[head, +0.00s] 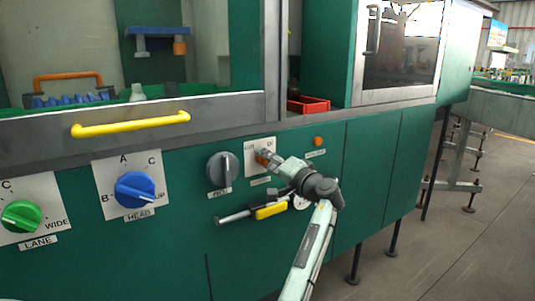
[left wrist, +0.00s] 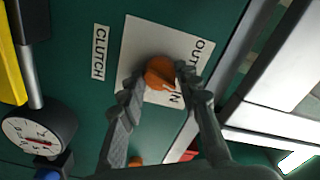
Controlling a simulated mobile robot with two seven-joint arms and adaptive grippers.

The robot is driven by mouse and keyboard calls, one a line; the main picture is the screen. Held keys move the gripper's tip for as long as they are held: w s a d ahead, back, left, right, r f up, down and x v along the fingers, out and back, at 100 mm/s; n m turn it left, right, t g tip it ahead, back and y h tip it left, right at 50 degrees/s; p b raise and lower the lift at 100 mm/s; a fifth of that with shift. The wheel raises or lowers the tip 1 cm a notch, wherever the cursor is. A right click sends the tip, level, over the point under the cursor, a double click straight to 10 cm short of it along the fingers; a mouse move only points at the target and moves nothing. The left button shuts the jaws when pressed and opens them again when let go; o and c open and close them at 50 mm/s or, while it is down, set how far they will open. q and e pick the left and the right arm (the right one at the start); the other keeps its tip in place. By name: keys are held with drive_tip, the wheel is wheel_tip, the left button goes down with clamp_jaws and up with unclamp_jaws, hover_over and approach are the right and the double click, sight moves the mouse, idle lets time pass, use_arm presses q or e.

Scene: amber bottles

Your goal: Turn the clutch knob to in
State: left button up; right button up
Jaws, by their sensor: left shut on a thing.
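The clutch knob (left wrist: 160,72) is small and orange, on a white plate (left wrist: 135,60) marked OUT and IN, beside a CLUTCH label (left wrist: 100,52). A pale mark on its edge faces roughly towards the word IN; I cannot tell whether it lines up exactly. My left gripper (left wrist: 157,78) is shut on the knob, one finger on each side. In the head view, my left gripper (head: 266,160) covers much of the plate (head: 250,145), and only a bit of orange shows. My right gripper is not in view.
On the green panel are a grey knob (head: 221,169), a blue HEAD knob (head: 134,190) and a green LANE knob (head: 21,216). A yellow-gripped lever (head: 270,210) sits just below my gripper, near a round gauge (left wrist: 38,134). A yellow handle (head: 130,125) juts out upper left.

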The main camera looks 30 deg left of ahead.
use_arm(q)
drive_tip(key=shift+m+p, duration=0.8)
drive_tip(key=shift+m, duration=2.1)
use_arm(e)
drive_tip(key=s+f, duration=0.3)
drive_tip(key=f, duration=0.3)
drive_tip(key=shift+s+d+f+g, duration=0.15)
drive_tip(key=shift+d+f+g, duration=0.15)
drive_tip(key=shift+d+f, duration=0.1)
use_arm(q)
drive_tip(key=shift+f, duration=0.1)
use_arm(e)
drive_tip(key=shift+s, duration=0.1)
use_arm(q)
drive_tip(key=o, duration=1.2)
drive_tip(key=shift+c, duration=0.2)
drive_tip(key=shift+d, duration=0.1)
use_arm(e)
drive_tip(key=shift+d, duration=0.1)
use_arm(q)
drive_tip(key=v, duration=1.2)
drive_tip(key=shift+s, duration=0.1)
